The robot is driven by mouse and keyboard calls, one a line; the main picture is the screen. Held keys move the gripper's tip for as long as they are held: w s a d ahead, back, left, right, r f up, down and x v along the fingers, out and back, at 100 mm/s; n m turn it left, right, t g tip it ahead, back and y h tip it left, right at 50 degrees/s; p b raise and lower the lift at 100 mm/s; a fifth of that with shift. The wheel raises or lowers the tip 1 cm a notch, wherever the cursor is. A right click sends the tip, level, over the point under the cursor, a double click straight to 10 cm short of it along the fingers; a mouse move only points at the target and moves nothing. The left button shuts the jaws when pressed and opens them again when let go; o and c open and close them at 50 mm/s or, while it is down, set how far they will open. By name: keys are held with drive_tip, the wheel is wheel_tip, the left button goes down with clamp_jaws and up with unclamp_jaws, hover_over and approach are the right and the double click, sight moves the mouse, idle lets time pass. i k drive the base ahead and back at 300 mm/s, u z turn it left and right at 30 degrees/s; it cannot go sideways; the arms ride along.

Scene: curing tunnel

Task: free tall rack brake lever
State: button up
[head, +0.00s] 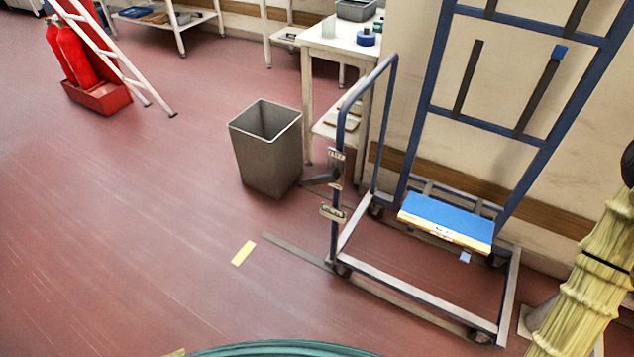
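A tall rack with a blue upright frame (543,142) stands against the wall at the right of the head view. At its foot is a low wheeled base (420,292) with a blue hoop handle (341,125) on its left side. A short dark lever-like bar (318,181) sticks out to the left near the handle post, beside small metal plates (333,213). I cannot tell for sure whether this bar is the brake lever, or how it is set. My gripper is not in view.
A grey bin (268,150) stands close left of the rack. A white table (345,45) is behind it. A blue-topped board (446,220) lies low on the rack. A ribbed yellowish column (585,280) is at right. Red cylinders (75,52) stand far left.

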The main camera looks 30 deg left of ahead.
sight(333, 173)
drive_tip(key=k, duration=1.2)
drive_tip(key=u, duration=0.8)
drive_tip(key=i, duration=1.55)
drive_tip(key=z, duration=0.75)
